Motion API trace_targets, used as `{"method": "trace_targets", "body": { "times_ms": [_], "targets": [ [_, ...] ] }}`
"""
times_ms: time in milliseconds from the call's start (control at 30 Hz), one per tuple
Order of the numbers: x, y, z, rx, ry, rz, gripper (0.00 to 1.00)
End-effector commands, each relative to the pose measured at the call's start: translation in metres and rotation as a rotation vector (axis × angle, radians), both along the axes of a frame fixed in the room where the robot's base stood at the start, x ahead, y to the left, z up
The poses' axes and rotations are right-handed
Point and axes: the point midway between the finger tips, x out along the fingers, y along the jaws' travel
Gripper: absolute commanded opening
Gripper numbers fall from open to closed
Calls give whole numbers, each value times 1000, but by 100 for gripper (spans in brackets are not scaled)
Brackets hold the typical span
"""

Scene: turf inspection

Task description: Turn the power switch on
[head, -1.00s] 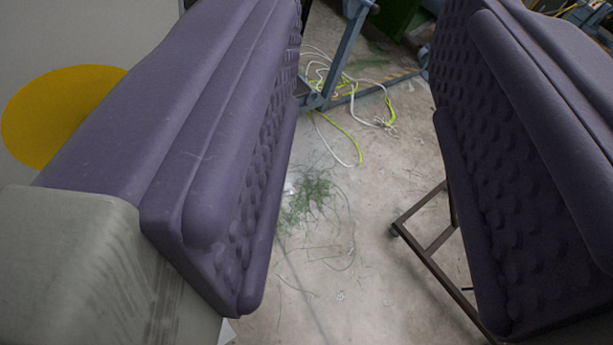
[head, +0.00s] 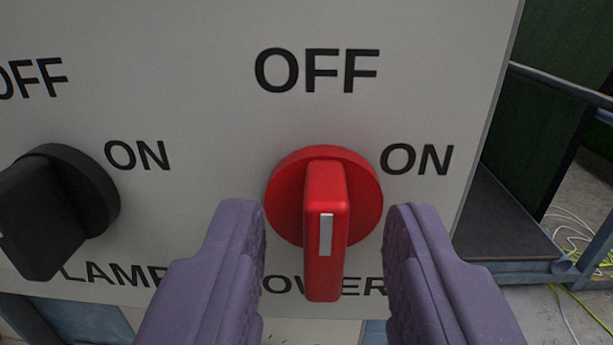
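The red power switch (head: 325,215) is on a pale panel (head: 210,60) in the middle of the head view. It has a round base and a bar handle standing upright, in line with the "OFF" label above it. A white mark shows on the handle. "ON" is printed to its upper right, and "POWER" below is partly covered. My gripper (head: 322,218) is open, with one purple padded finger on each side of the handle. Gaps show between both fingers and the handle, and nothing is held.
A black knob (head: 55,210) labelled "LAMP" is to the left, with its own "OFF" and "ON" marks, close to my left finger. The panel's right edge is near the right of the view. Beyond it are a blue-grey frame (head: 520,272) and loose cables (head: 575,235) on the floor.

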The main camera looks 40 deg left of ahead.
Motion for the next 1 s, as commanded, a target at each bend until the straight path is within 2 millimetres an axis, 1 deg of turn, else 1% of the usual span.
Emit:
{"method": "trace_targets", "body": {
  "times_ms": [133, 367, 400, 467, 500, 533, 833, 1000],
  "targets": [
    [8, 6, 0, -1, 1, 0, 38],
    [9, 6, 0, -1, -1, -1, 38],
    [9, 6, 0, -1, -1, -1, 29],
    [9, 6, 0, -1, -1, -1, 15],
    [9, 6, 0, -1, -1, -1, 6],
    [9, 6, 0, -1, -1, -1, 0],
    [9, 6, 1, 11, 9, -2, 0],
    [9, 6, 3, 58, 44, -2, 0]
  ]
}}
